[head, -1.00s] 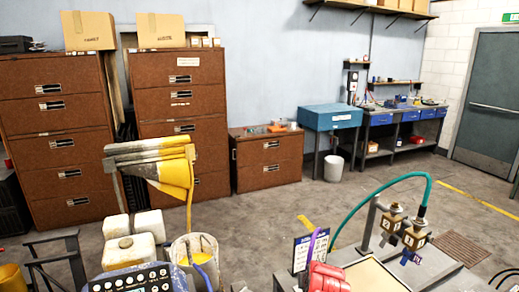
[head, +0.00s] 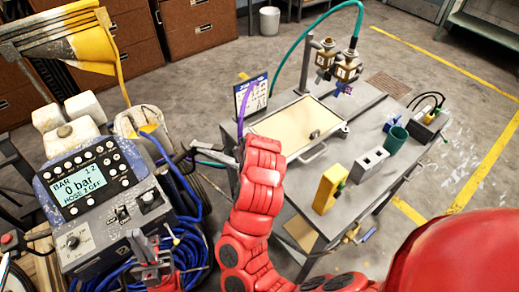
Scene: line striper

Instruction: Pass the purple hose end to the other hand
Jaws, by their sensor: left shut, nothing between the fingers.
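The purple hose (head: 257,95) shows as a short arc in front of a small sign on the grey workbench. Its lower part runs down behind my red right forearm, and I cannot make out its end. My left gripper (head: 148,247) is low at the left, in front of the control machine and its blue hose. It is shut and empty, well apart from the purple arc. My right arm (head: 262,180) reaches up the middle.
A workbench (head: 285,217) carries a pale tray (head: 295,127), a yellow device (head: 328,188), a grey socket box (head: 370,163) and a green cup (head: 394,142). A green hose (head: 305,42) arches to brass valves. The control machine (head: 92,185) stands left. Floor shows beyond the bench.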

